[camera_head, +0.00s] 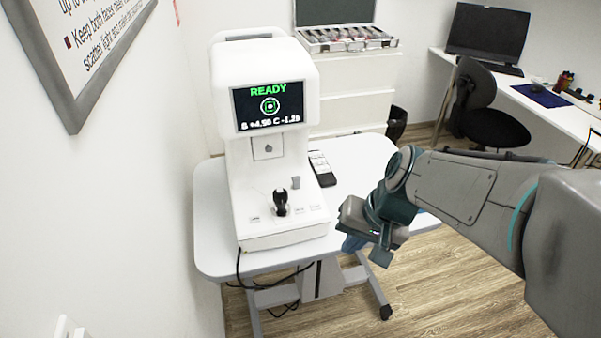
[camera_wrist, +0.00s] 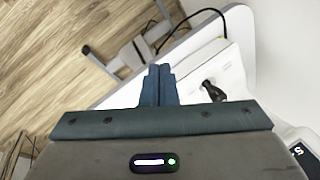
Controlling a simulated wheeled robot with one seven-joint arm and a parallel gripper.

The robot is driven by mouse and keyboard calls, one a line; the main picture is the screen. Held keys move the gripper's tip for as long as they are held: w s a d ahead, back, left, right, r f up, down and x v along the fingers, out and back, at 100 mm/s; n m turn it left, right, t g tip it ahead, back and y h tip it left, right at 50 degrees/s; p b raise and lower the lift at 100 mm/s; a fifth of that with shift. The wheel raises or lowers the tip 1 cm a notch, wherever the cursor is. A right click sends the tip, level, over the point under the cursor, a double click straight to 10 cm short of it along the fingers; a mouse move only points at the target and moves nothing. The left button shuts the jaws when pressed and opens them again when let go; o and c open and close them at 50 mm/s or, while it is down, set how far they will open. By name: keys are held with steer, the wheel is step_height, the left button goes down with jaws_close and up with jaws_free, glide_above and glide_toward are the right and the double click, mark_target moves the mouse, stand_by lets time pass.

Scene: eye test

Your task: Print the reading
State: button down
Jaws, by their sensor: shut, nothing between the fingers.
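A white eye-test machine (camera_head: 262,110) stands on a white wheeled table (camera_head: 215,245). Its dark screen (camera_head: 270,105) shows a green "READY", a ring mark and a line of figures that seems to read "S +4.50 C -1.25". A black joystick (camera_head: 281,202) stands on its base, with small labelled buttons (camera_head: 299,210) near it; the joystick also shows in the wrist view (camera_wrist: 212,91). My gripper (camera_head: 354,243) is to the right of the machine's base, near the table's front edge. In the wrist view its fingers (camera_wrist: 158,72) are together and empty, left of the joystick.
A remote-like handset (camera_head: 321,169) lies on the table behind the base. A cable (camera_head: 240,268) hangs below the table. A drawer unit (camera_head: 350,107) with a lens tray (camera_head: 345,38), a black chair (camera_head: 480,110) and a desk (camera_head: 535,100) stand behind. A wall is close on the left.

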steer(key=w+a+m+y+p, duration=0.4)
steer(key=w+a+m, duration=0.1)
steer(key=w+a, duration=0.35)
steer(key=w+f+m+t+p, duration=0.2)
steer(key=w+m, duration=0.5)
steer(key=w, duration=0.5)
steer(key=shift+f+m+t+y+p, duration=0.4)
steer(key=shift+f+t, duration=0.3)
steer(key=shift+t, duration=0.5)
steer(key=b, duration=0.5)
glide_above(300, 210)
steer(key=s+d, duration=0.1)
step_height(300, 210, down, 8)
steer(key=shift+s+d+r, duration=0.1)
steer(key=shift+r, duration=0.15)
steer(key=shift+f+b, duration=0.65)
steer(key=shift+b, duration=0.15)
steer(key=shift+f, duration=0.15)
steer(key=shift+f+b, duration=0.3)
steer(key=shift+b, duration=0.5)
